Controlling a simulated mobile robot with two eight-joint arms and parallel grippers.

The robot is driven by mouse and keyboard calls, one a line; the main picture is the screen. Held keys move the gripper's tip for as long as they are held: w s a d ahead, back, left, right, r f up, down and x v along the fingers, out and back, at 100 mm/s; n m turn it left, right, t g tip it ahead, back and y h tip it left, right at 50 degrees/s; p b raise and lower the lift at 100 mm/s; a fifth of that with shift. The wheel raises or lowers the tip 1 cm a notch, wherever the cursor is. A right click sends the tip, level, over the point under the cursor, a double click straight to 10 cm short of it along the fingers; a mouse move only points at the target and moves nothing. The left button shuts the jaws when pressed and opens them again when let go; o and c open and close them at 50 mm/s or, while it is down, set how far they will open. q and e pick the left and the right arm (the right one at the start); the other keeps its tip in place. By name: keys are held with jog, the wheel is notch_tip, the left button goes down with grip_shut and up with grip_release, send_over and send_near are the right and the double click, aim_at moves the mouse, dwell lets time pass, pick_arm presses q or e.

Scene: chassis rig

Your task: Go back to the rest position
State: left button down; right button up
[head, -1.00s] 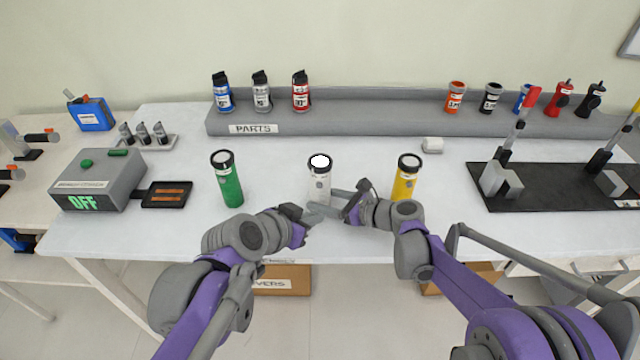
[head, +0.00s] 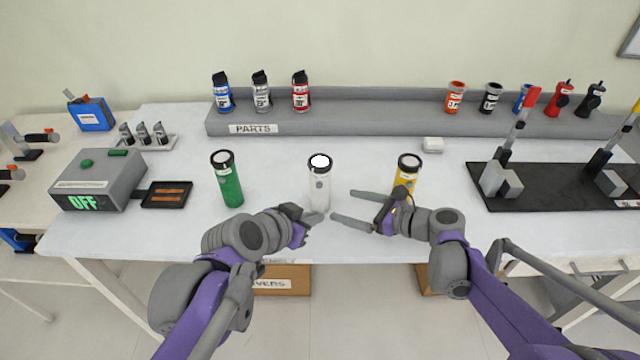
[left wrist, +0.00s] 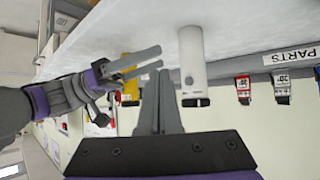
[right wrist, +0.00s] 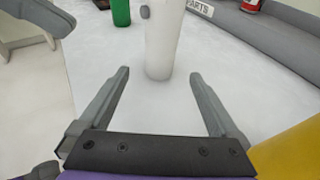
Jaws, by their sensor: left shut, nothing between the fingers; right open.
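My left gripper (head: 314,218) is shut and empty, just in front of the white flashlight (head: 319,188) near the table's front edge. Its closed fingers (left wrist: 155,75) also show in the left wrist view. My right gripper (head: 342,206) is open and empty, its fingers pointing left toward the white flashlight but apart from it. In the right wrist view the open fingers (right wrist: 160,78) have bare table between them, with the white flashlight (right wrist: 163,45) standing beyond. The white flashlight stands upright, its top lit bright white.
A green flashlight (head: 228,182) stands at left. A yellow flashlight (head: 408,172) stands behind my right gripper, partly hidden. A grey box (head: 98,180) reading OFF is at far left. The parts shelf (head: 350,122) runs along the back. A black rack base (head: 540,195) is at right.

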jog(key=v, duration=0.4)
jog(key=shift+r, duration=0.1)
jog(key=s+n+h+p, duration=0.1)
jog(key=s+n, duration=0.1)
jog(key=s+a+n+g+h+p, duration=0.1)
jog(key=s+n, duration=0.1)
jog(key=s, duration=0.1)
jog(key=shift+s+a+r+n, duration=0.25)
jog(key=shift+s+n, duration=0.05)
jog(key=shift+s, duration=0.05)
pick_arm(q)
jog(key=s+a+f+n+g+y+p, duration=0.3)
jog(key=s+a+n+y+p, duration=0.3)
jog(key=s+a, duration=1)
jog(key=shift+s+f+n+p, duration=0.4)
jog(key=shift+s+f+p, duration=0.25)
jog(key=shift+s+p, duration=0.45)
pick_arm(e)
jog(key=s+d+n+g+h, duration=0.1)
jog(key=s+d+n+h, duration=0.3)
jog(key=s+n, duration=0.5)
jog(key=s+d+n+h, duration=0.4)
jog(key=s+n+h, duration=0.2)
jog(key=s+n, duration=0.3)
jog(key=shift+s+d+n+g, duration=0.35)
jog(key=shift+s+n+g, duration=0.05)
jog(key=shift+n, duration=0.7)
